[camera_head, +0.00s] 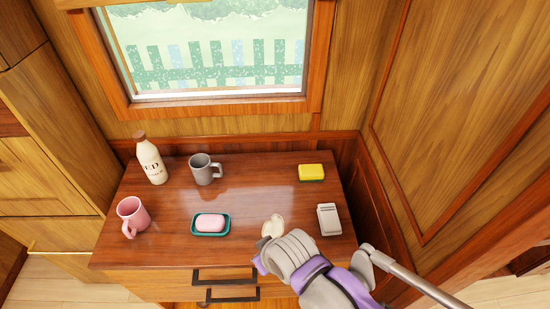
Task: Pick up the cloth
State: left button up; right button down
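A small cream piece (273,225), perhaps the cloth, shows on the table right at the tip of my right gripper (268,240). It is too small and too covered to be sure what it is. My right gripper and its grey and purple wrist come in from the lower right, over the table's front edge. Its fingers are largely hidden by the wrist, so I cannot tell whether they are open or shut, or touching the cream piece. My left gripper is not in view.
On the wooden table (260,185) stand a milk bottle (151,162), grey mug (202,171), pink mug (132,215), soap (210,222) on a teal dish (195,231), yellow sponge (311,172) and whitish boxy item (329,219). The table's middle is clear. Walls close the back and right.

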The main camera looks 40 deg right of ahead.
aim_at(328, 214)
jog(key=z, duration=2)
